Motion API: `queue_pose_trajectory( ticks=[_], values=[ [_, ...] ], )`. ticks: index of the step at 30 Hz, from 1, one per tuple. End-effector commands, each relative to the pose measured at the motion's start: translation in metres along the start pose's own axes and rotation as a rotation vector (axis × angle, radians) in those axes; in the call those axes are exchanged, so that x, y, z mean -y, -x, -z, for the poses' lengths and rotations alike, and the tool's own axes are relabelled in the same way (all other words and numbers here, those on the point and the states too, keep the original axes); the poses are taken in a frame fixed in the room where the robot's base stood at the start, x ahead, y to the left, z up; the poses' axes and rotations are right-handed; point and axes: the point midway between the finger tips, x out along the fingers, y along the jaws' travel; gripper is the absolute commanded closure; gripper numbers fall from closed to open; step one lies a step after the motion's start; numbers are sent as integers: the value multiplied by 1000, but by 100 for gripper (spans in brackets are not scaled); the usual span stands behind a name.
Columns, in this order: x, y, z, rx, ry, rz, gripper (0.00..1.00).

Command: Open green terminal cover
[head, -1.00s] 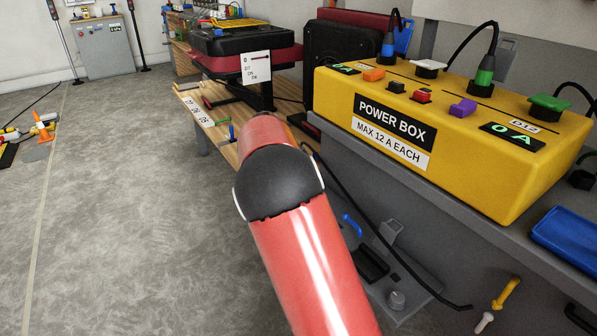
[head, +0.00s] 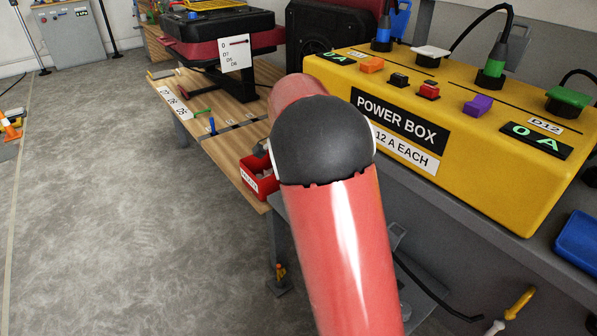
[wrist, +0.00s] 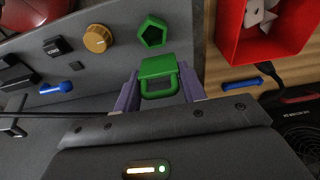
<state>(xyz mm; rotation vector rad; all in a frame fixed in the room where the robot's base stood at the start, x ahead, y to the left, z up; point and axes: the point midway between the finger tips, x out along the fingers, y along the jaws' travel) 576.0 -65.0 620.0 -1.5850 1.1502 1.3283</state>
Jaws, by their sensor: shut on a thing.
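In the wrist view a green cover (wrist: 157,67) with a loop-shaped handle sits between the purple fingers of my gripper (wrist: 160,90). The gripper is shut on it. The cover lies against or just above a grey panel (wrist: 98,70); I cannot tell how far open it stands. A separate green pentagon-shaped piece (wrist: 152,31) is on the panel just beyond it. In the head view my red arm hides the gripper and the held cover.
The panel also bears an orange knob (wrist: 97,38) and a blue lever (wrist: 56,89). A red bin (wrist: 262,35) stands to the right on wood, near a blue handle (wrist: 245,86). In the head view a yellow power box (head: 450,140) stands right of my arm.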

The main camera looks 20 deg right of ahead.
Motion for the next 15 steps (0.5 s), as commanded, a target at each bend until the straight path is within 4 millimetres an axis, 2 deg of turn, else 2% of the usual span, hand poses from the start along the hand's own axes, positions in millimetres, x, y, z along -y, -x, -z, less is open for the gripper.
queue_pose_trajectory(
  ticks=[4, 5, 8, 15],
  values=[
    [0, -1, 0, -1, 1, 0, 100],
    [0, -1, 0, -1, 1, 0, 57],
    [0, -1, 0, -1, 1, 0, 44],
    [0, -1, 0, -1, 0, 0, 42]
  ],
)
